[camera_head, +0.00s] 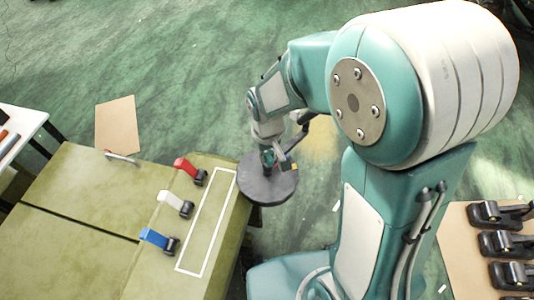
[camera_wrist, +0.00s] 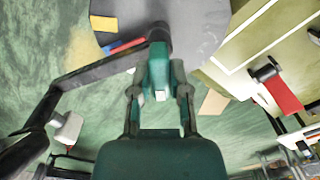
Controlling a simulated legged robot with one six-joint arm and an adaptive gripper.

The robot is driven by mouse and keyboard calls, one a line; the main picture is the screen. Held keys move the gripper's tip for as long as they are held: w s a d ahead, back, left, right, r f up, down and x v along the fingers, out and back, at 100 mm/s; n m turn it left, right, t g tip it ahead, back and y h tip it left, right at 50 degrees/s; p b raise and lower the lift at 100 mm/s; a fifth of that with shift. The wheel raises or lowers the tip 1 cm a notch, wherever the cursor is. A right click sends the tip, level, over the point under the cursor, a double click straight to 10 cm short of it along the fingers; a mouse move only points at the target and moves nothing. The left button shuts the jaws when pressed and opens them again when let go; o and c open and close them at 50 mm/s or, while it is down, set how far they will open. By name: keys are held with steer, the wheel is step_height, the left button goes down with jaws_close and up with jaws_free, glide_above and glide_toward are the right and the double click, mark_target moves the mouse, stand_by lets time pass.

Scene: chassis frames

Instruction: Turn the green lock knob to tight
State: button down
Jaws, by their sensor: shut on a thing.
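The green lock knob (camera_wrist: 156,70) shows in the wrist view between my gripper's fingers (camera_wrist: 157,88), in front of a dark round post (camera_wrist: 158,36). My gripper appears shut on it. In the head view, my gripper (camera_head: 268,158) points down over a dark grey round disc (camera_head: 260,190), with a bit of green at its tip. The disc also shows in the wrist view (camera_wrist: 205,25). A yellow block (camera_wrist: 103,23) and a red strip (camera_wrist: 124,46) are beside the post. The knob's turn angle cannot be read.
The olive box top (camera_head: 75,185) carries a red lever (camera_head: 187,168), white lever (camera_head: 172,200) and blue lever (camera_head: 155,238) beside a white outline (camera_head: 205,225). A dark bar (camera_wrist: 95,75) extends left of the knob. Black clamps (camera_head: 505,243) are at right.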

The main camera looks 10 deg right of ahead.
mark_target(266, 154)
steer(key=m, duration=0.4)
steer(key=shift+m, duration=2.2)
steer(key=c, duration=0.6)
jaws_free()
steer(key=shift+a, duration=0.1)
step_height(266, 154, up, 12)
